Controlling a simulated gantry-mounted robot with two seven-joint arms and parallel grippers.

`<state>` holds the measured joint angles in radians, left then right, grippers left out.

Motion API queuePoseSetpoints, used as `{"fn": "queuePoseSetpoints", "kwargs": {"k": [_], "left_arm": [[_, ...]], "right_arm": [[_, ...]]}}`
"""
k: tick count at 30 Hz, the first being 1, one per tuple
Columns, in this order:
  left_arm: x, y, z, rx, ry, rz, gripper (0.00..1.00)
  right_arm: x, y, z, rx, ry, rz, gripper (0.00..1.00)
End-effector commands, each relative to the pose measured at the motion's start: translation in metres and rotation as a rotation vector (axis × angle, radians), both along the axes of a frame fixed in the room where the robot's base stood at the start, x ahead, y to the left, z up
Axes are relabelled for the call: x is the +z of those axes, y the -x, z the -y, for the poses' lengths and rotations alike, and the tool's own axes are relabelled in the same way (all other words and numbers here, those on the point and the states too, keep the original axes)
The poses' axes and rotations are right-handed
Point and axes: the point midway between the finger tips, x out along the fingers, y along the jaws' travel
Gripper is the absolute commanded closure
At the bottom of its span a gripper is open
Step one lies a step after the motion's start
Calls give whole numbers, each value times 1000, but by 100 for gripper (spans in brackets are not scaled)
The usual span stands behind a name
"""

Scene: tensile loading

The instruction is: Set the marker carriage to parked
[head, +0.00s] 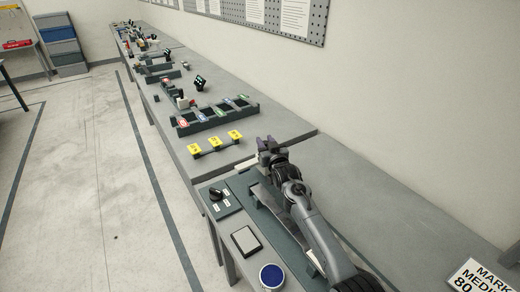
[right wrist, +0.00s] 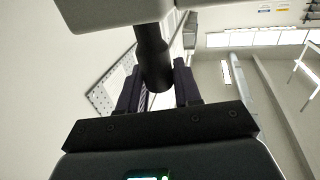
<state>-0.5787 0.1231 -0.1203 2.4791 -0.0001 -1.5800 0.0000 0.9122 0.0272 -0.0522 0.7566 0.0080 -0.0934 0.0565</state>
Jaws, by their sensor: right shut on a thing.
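My right gripper (head: 268,146) is at the far end of the dark green fixture base (head: 238,186). In the right wrist view its two dark fingers (right wrist: 157,88) are shut on a dark cylindrical handle (right wrist: 152,55). The handle joins a pale grey body (right wrist: 110,12) at the top of that view, which may be the marker carriage. In the head view my right arm and gripper hide most of the fixture's rail, so the carriage's position along it cannot be told. My left gripper is in neither view.
A black knob (head: 216,194) with small white labels sits on the base's left part. A square grey pad (head: 246,240) and a blue round dish (head: 271,276) are nearer. Yellow tags (head: 214,142) and a slotted dark rack (head: 216,118) stand beyond. A printed sign (head: 480,279) is at lower right.

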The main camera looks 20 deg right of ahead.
Motion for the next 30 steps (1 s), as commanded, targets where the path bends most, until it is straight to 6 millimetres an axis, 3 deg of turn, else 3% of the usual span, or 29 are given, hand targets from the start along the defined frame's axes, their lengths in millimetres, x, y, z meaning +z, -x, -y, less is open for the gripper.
{"fn": "queuePoseSetpoints", "kwargs": {"k": [7,8,11,23,30], "left_arm": [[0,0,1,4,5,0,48],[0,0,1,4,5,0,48],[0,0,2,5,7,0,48],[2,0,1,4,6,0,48],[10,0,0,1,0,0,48]], "right_arm": [[-7,1,0,0,-1,-13,100],[-7,1,0,0,-1,-13,62],[-6,1,0,0,-1,-11,47],[2,0,-1,1,-1,-5,47],[34,-1,-1,1,-1,-3,47]]}}
